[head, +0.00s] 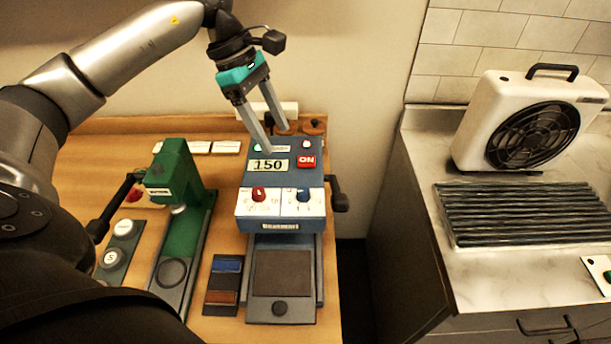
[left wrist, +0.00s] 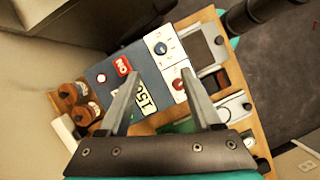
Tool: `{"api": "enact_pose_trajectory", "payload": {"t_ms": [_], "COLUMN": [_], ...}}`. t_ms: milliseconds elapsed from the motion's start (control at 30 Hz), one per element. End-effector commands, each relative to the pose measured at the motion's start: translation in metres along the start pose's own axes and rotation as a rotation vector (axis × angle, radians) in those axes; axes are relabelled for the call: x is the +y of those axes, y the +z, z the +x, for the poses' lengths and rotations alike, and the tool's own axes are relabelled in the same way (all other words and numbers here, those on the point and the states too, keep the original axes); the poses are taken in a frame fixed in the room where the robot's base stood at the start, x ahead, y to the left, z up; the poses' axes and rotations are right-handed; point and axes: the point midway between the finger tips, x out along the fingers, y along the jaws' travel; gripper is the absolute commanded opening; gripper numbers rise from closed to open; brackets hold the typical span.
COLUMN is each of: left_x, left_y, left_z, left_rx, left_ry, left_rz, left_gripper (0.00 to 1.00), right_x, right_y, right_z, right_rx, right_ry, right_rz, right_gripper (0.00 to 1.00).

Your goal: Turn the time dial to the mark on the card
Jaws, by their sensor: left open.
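A blue press (head: 275,180) stands on the wooden table, with a lit display (head: 269,165) reading 150 and a red ON button (head: 306,161). Its white front panel carries a red dial (head: 259,194) and a blue dial (head: 303,195); the small print is too blurred to tell which is the time dial. Both dials also show in the left wrist view, red (left wrist: 178,84) and blue (left wrist: 160,48). My left gripper (head: 275,141) is open and empty, pointing down above the press's back part, behind the dials. I cannot tell which card bears the mark. My right gripper is not in view.
A green press (head: 182,185) stands left of the blue one. White cards (head: 200,147) lie at the table's back. A black side handle (head: 339,195) sticks out right of the blue press. A white fan (head: 530,125) and a dark rack (head: 520,213) occupy the right counter.

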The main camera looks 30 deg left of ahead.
Motion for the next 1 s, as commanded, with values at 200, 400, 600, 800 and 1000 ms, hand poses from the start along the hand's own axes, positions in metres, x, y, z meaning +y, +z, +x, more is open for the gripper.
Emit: {"api": "enact_pose_trajectory", "payload": {"t_ms": [200,400,600,800,1000], "left_x": [-0.002,-0.002,-0.001,-0.001,0.000], "left_y": [0.002,0.002,0.003,0.002,0.002], "left_z": [0.046,0.089,0.121,0.135,0.136], "left_rx": [-0.004,-0.005,-0.006,-0.005,-0.003], "left_ry": [-0.007,-0.005,-0.003,-0.001,0.000], "left_rz": [0.001,0.000,-0.001,0.000,0.001], "left_gripper": [0.66,0.66,0.66,0.66,0.66], "right_x": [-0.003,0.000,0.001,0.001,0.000], "right_y": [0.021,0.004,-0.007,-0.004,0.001], "right_z": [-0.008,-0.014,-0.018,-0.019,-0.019], "right_rx": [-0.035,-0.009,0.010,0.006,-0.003], "right_ry": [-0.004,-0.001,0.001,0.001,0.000], "right_rz": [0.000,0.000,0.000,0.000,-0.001], "right_gripper": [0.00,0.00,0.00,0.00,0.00]}}
